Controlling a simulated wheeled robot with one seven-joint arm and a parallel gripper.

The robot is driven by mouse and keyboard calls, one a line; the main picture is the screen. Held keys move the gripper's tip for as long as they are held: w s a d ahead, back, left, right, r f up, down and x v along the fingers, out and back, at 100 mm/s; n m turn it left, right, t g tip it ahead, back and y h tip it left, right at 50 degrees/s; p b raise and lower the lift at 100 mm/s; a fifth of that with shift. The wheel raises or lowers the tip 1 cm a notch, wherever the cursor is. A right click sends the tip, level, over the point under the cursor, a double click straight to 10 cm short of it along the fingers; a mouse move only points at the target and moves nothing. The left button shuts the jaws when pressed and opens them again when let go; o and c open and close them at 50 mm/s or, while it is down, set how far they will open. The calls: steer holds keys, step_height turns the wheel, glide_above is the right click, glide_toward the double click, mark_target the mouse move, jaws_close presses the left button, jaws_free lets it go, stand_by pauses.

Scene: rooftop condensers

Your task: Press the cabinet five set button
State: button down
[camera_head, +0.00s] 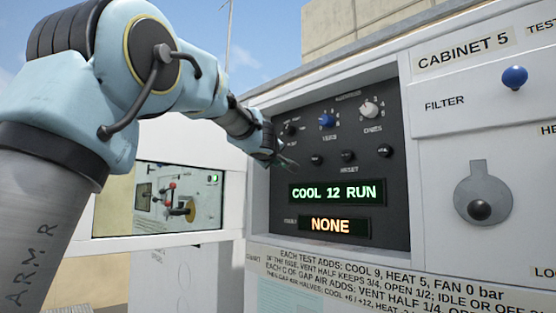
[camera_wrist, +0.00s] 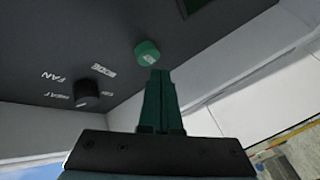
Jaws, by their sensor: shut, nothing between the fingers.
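Cabinet five (camera_head: 462,63) fills the right of the head view, with a dark recessed control panel (camera_head: 397,195). My gripper (camera_head: 285,163) is at the panel's left side, with its fingers shut and empty. In the wrist view the shut fingertips (camera_wrist: 158,72) point at a round green button (camera_wrist: 148,52) on the dark panel. The tips are very close to it; I cannot tell if they touch. No label for this button is readable there. In the head view my gripper seems to hide it; several dark buttons, one of them the middle one (camera_head: 347,155), show to its right.
A black mode knob (camera_wrist: 86,93) is beside the green button. A blue knob (camera_head: 327,121) and white knob (camera_head: 370,109) sit higher. Displays read "COOL 12 RUN" (camera_head: 333,193) and "NONE" (camera_head: 330,225). A mirror-like pane (camera_head: 160,205) is at left; the recess's white frame surrounds the panel.

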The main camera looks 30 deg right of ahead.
steer(key=shift+d, duration=0.15)
stand_by(0.7)
steer(key=shift+w+d+f, duration=0.1)
steer(key=shift+d+f, duration=0.1)
steer(key=shift+d, duration=0.15)
steer(key=shift+w+d+p, duration=0.2)
steer(key=shift+d+p, duration=0.15)
steer(key=shift+d, duration=0.2)
stand_by(0.8)
steer(key=shift+a, duration=0.1)
steer(key=shift+s+a, duration=0.3)
steer(key=shift+a, duration=0.55)
steer(key=a, duration=0.2)
steer(key=s+a+b, duration=0.1)
steer(key=a, duration=0.1)
steer(key=shift+s+a, duration=0.2)
steer(key=shift+a, duration=0.2)
stand_by(0.8)
